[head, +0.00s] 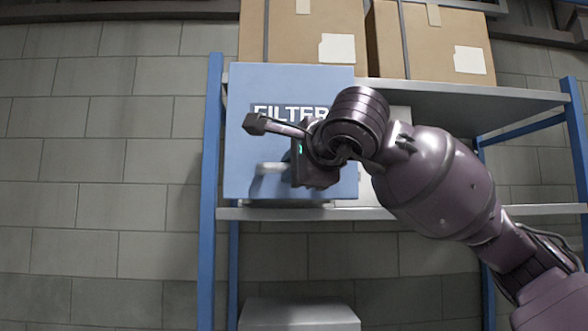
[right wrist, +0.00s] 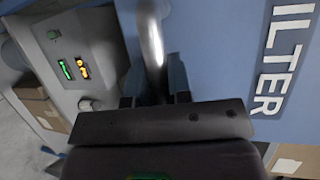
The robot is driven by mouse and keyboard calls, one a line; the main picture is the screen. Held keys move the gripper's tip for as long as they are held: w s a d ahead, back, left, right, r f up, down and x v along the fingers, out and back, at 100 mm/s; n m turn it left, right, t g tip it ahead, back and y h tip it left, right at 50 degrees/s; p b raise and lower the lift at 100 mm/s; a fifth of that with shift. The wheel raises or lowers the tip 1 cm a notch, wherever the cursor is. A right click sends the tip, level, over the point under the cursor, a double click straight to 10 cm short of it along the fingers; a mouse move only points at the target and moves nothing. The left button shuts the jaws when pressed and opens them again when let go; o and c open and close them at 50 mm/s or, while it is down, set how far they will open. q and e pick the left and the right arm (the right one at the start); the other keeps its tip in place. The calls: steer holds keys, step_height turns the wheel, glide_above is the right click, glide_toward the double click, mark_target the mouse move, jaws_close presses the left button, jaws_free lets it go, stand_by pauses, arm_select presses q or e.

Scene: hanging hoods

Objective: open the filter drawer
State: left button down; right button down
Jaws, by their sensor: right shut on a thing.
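The filter drawer has a flat blue front (head: 250,120) with a white-lettered FILTER label (head: 278,112). The front and label (right wrist: 285,55) also show in the right wrist view. A pale bar handle (head: 270,168) runs across the lower part of the front. It shows as a shiny light bar (right wrist: 151,35) in the right wrist view. My right gripper (head: 293,165) is at the handle, with its fingers (right wrist: 155,92) on both sides of the bar, shut on it. My arm hides the right part of the front. I cannot tell how far the drawer stands out. My left gripper is not in view.
A grey control panel (right wrist: 80,55) with green and orange lights is beside the blue front. Cardboard boxes (head: 310,40) stand on the upper shelf (head: 460,95). A blue rack post (head: 210,190) rises at the left. A grey box (head: 298,315) sits below.

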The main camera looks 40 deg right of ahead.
steer(key=shift+s+a, duration=0.1)
steer(key=shift+s, duration=0.05)
steer(key=c, duration=1.1)
jaws_free()
steer(key=shift+o, duration=0.2)
steer(key=shift+s, duration=0.1)
steer(key=v, duration=1)
steer(key=shift+s, duration=0.3)
steer(key=shift+w, duration=0.1)
